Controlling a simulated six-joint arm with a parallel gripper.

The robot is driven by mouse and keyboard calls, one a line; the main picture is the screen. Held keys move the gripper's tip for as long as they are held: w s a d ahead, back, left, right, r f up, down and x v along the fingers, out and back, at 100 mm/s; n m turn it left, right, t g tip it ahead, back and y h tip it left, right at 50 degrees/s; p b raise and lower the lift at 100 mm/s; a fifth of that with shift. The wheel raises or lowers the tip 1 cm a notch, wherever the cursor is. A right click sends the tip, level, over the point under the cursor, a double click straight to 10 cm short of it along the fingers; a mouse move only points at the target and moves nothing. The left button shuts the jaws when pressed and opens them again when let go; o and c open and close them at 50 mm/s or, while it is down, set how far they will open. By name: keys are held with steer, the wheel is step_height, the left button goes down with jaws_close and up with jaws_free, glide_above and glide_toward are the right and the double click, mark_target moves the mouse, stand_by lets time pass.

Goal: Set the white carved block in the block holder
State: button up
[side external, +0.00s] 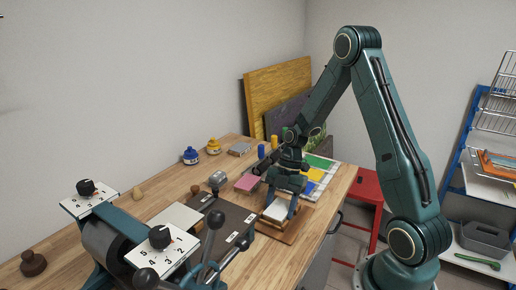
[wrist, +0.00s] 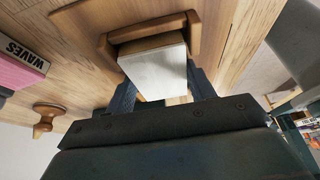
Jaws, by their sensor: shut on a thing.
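My gripper (side external: 280,202) points down over the front right of the bench. It is shut on the white carved block (side external: 277,210), which also shows pale and square-faced between the two fingers in the wrist view (wrist: 157,70). The wooden block holder (side external: 272,231) is right below and around the block in the side view. In the wrist view the holder's raised wooden rim (wrist: 104,48) borders the block's far end and sides. I cannot tell whether the block rests on the holder's floor. The block's carved face is not visible.
Colored sheets (side external: 318,163) and ink jars (side external: 213,146) are farther back. A press with dials (side external: 160,238) stands at front left. The bench edge is close on the right.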

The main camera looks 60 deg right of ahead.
stand_by(0.4)
steer(key=o, duration=1.1)
steer(key=shift+r, duration=0.1)
steer(key=shift+r, duration=3.85)
